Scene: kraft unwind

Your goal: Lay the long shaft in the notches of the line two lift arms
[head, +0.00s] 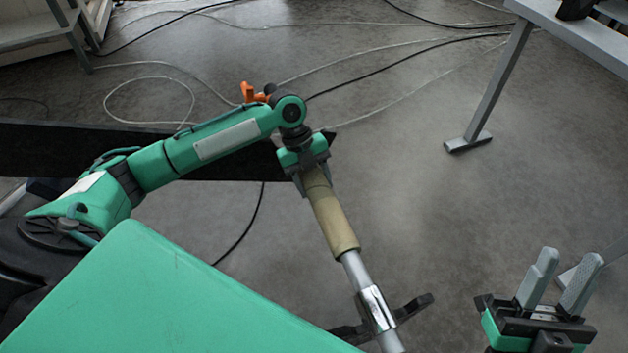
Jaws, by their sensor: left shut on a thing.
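The long shaft (352,270) runs steeply down from the centre of the head view to the bottom edge, tilted. It shows a tan sleeve (333,218) on its upper part, bare silver metal below and a chrome collar (376,308) lower down. My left gripper (314,177) is shut on the shaft at the upper end of the tan sleeve. The shaft's lower end is out of view. My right gripper (558,282) is at the lower right, its two grey fingers apart and empty, away from the shaft. I cannot make out the line two lift arms or their notches.
A dark bracket-like piece (414,306) shows beside the collar. A black beam (60,150) lies behind my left arm. A grey table (585,35) with a footed leg stands at the upper right. Cables (385,68) cross the grey floor; the floor right of centre is clear.

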